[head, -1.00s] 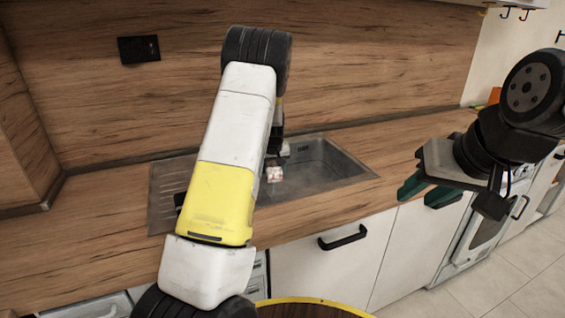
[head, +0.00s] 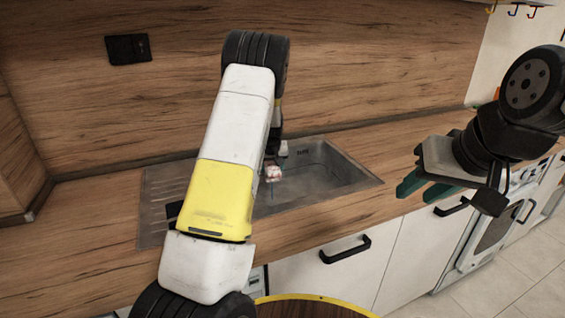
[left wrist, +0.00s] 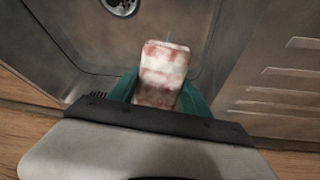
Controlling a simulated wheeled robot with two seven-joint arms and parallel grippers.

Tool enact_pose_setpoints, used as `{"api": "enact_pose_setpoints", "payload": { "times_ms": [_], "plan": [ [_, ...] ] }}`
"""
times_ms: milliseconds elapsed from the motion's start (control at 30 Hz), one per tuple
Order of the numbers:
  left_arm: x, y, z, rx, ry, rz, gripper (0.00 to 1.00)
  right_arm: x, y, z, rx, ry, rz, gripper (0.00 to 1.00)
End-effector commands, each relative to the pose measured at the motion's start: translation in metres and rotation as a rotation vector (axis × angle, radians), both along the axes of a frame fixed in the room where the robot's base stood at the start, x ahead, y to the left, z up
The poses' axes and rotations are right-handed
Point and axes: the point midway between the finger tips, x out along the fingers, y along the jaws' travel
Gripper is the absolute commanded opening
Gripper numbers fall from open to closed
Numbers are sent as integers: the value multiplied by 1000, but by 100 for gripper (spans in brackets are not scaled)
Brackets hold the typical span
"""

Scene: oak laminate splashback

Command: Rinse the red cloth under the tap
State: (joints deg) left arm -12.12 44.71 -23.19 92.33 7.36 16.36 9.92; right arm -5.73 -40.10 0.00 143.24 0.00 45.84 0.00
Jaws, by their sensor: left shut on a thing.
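The cloth (head: 273,173), blotched red and pale, hangs over the sink basin (head: 325,172). In the left wrist view the cloth (left wrist: 160,75) sits between the teal fingers of my left gripper (left wrist: 158,88), which is shut on it. A thin bluish streak shows just below the cloth in the head view and at its far end in the wrist view; it looks like water. My left forearm hides most of the left gripper in the head view. I cannot make out the tap. My right gripper (head: 425,187) is open and empty in front of the counter's right part.
The ribbed drainboard (head: 157,195) lies left of the basin, and a drain (left wrist: 120,5) shows in its floor. A black socket (head: 128,49) is on the wood splashback. The wooden counter (head: 390,152) right of the sink is clear.

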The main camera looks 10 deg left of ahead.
Motion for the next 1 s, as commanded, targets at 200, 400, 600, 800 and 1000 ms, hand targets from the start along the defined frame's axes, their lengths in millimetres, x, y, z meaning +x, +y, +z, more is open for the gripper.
{"api": "enact_pose_setpoints", "payload": {
  "times_ms": [200, 400, 600, 800, 1000],
  "plan": [
    [0, 0, 0, 0, 0, 0, 12, 0, 0, 0, 0, 0, 0, 36],
    [0, -2, 0, 0, 0, -1, 12, 0, 0, 0, 0, 0, 0, 36],
    [2, -10, 0, 1, 1, -2, 12, 0, 0, 0, 0, 0, 0, 36],
    [3, -12, 0, 0, 0, 0, 12, 0, 0, 0, 0, 0, 0, 36],
    [2, -10, 0, 0, 0, 1, 12, 0, 0, 0, 0, 0, 0, 36]
  ]
}}
